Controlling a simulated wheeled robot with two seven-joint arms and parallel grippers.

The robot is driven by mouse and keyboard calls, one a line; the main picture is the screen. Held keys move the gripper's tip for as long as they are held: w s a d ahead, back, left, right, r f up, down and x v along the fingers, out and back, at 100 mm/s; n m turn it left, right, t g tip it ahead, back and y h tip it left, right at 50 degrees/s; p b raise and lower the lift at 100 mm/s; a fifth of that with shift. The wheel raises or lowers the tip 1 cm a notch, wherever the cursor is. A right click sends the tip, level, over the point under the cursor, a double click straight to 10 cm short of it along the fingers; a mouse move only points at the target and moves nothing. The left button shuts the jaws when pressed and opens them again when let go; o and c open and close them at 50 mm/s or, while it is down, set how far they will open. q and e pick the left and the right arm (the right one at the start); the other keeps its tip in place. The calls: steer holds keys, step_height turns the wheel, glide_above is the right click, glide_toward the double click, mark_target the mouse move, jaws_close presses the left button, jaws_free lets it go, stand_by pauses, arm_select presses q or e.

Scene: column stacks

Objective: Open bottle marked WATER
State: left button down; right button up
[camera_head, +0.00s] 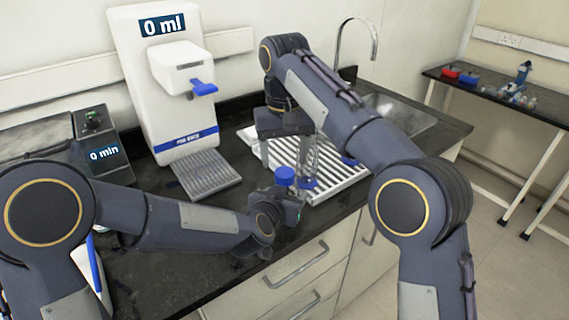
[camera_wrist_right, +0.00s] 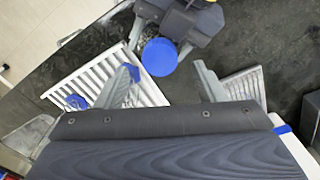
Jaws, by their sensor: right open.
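A bottle with a round blue cap (camera_head: 285,175) is at the counter's front, beside the white drying rack. Its body is mostly hidden and no label is readable. My left gripper (camera_head: 287,203) is around the bottle just below the cap and appears shut on it. My right gripper (camera_head: 285,158) is open and points down above the cap, its fingers apart. In the right wrist view the cap (camera_wrist_right: 160,57) shows between the two spread fingers, touching neither as far as I can see. The left gripper (camera_wrist_right: 185,20) is just behind the cap there.
The white drying rack (camera_head: 335,185) holds other blue-topped items (camera_head: 308,183). A white water dispenser (camera_head: 165,90) reading "0 ml" stands at the back with a grey drip tray (camera_head: 205,175). A device (camera_head: 100,150) reads "0 min". A sink (camera_head: 400,112) lies back right.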

mark_target(285, 172)
steer(key=shift+r, duration=0.15)
steer(key=shift+c, duration=0.3)
steer(key=m, duration=0.2)
steer(key=r+m, duration=0.1)
steer(key=m, duration=0.2)
steer(key=shift+r+m, duration=0.3)
steer(key=m, duration=0.2)
steer(key=r+m, duration=0.1)
steer(key=m, duration=0.4)
steer(key=shift+r, duration=0.4)
steer(key=shift+d+f+m, duration=0.1)
steer(key=shift+f+m, duration=0.2)
steer(key=shift+f, duration=3.65)
